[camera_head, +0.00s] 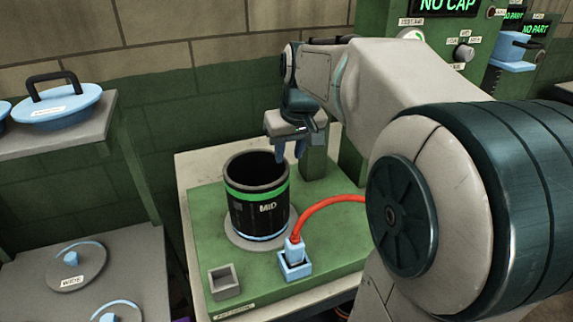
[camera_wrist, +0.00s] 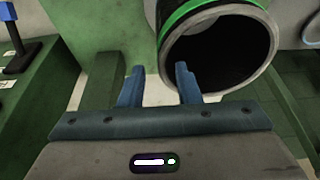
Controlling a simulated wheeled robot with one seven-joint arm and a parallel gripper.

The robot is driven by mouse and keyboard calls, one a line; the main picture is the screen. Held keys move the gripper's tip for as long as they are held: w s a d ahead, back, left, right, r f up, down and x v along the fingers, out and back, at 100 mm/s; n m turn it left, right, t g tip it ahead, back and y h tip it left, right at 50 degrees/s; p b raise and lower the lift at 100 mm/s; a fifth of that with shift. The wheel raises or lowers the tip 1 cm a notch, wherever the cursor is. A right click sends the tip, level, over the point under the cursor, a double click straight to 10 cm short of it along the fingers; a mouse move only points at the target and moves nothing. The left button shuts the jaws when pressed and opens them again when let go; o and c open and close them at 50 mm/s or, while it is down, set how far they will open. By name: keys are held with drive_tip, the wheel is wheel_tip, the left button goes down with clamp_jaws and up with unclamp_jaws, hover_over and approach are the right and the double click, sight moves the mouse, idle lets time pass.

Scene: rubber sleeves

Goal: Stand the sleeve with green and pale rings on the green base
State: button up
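The black sleeve with a green ring and a pale ring (camera_head: 258,207), marked MID, stands upright on a round grey seat (camera_head: 232,238) on the green base (camera_head: 207,208). Its open mouth faces up. In the wrist view the sleeve (camera_wrist: 178,20) shows at the upper right, with its dark opening. My gripper (camera_head: 290,148) is beyond and slightly right of the sleeve's rim in the head view. In the wrist view its blue fingers (camera_wrist: 160,74) are apart with nothing held between them. The right finger overlaps the rim in the picture; I cannot tell whether they touch.
A red cable ends in a pale blue plug (camera_head: 294,250) in a blue socket at the base's front. A small grey square holder (camera_head: 224,281) is front left. A green post (camera_head: 314,157) stands behind. Left shelves carry lids, including a blue one (camera_head: 58,104).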

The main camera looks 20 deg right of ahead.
drive_tip(key=shift+v, duration=2.3)
